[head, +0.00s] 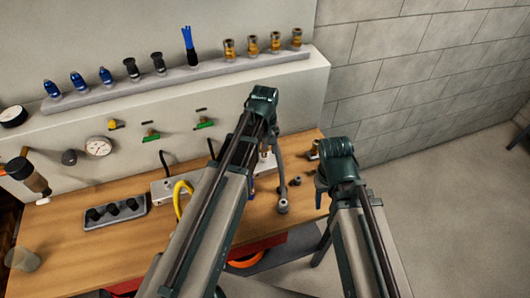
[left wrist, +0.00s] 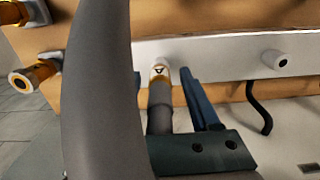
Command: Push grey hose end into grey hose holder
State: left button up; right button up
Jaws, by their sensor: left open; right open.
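A grey hose (head: 281,175) hangs beside my left arm in the head view, with a ringed grey end (head: 282,205) over the bench. In the left wrist view a thick grey hose-like piece (left wrist: 96,90) crosses close to the camera. Behind it a short grey piece (left wrist: 160,105) meets a pale fitting with a dark centre. Which fitting is the grey holder is unclear.
A white bar (head: 163,192) lies on the wooden bench (head: 70,225), partly behind my left arm. A dark tray (head: 116,212) with black pieces and a yellow loop (head: 180,197) are to the left. Brass fittings (left wrist: 28,78) show in the wrist view. Several connectors stand on the ledge (head: 180,80).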

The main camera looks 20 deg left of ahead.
aim_at(265, 141)
dwell(0.9)
pick_arm(q)
grip_shut()
pick_arm(e)
jog(key=shift+r, duration=0.1)
dwell(1.3)
pick_arm(q)
jog(key=shift+r+p, duration=3.05)
jog(key=shift+p, duration=0.05)
pick_arm(e)
jog(key=shift+r, duration=2.95)
pick_arm(q)
jog(key=shift+f, duration=0.1)
